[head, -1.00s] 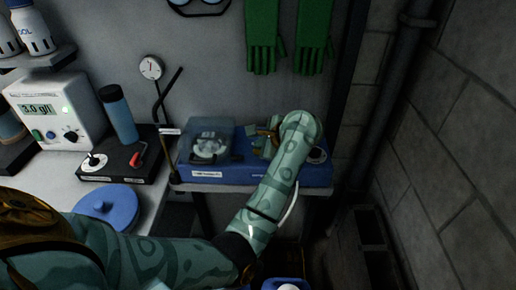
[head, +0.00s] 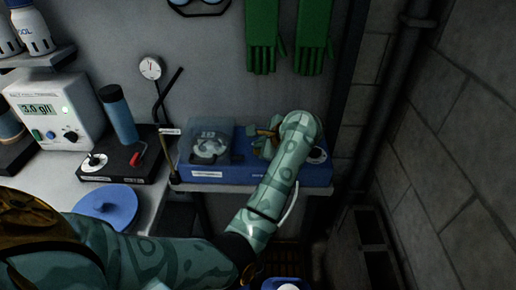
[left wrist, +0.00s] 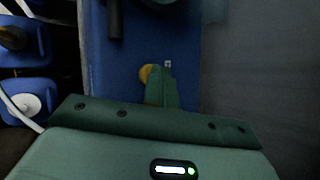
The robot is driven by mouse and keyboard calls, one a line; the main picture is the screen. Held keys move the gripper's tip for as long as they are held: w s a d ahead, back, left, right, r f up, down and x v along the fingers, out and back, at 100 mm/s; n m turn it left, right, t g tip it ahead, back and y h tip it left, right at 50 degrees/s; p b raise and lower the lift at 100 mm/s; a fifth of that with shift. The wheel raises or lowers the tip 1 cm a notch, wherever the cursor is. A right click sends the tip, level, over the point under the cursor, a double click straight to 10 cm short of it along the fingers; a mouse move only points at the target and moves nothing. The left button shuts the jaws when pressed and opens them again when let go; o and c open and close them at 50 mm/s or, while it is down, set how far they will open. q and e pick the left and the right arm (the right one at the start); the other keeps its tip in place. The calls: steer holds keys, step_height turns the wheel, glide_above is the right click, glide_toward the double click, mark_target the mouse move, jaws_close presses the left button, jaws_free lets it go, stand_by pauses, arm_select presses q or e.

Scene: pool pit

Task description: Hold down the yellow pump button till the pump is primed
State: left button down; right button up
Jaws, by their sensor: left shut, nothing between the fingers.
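The blue pump (head: 230,174) sits on a narrow shelf, with a clear cover (head: 212,142) over a pale rotor at its left end. My left gripper (head: 264,141) is at the pump's right half, under my bent forearm, which hides the button in the head view. In the left wrist view the round yellow button (left wrist: 146,73) shows on the blue pump top. The shut, empty fingers (left wrist: 158,72) overlap its right side at the tips; whether they press it down I cannot tell. My right gripper is not in view.
A white meter (head: 60,105) and a black box (head: 122,158) with a blue cylinder stand on the left bench, near a blue round lid (head: 106,205). Green gloves (head: 262,40) hang on the wall behind. A brick wall (head: 470,130) closes off the right.

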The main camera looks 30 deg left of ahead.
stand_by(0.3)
arm_select(q)
steer(key=shift+r+p, duration=0.45)
steer(key=shift+r, duration=0.5)
steer(key=shift+r+p, duration=1.4)
steer(key=shift+r, duration=1.15)
steer(key=shift+a, duration=0.1)
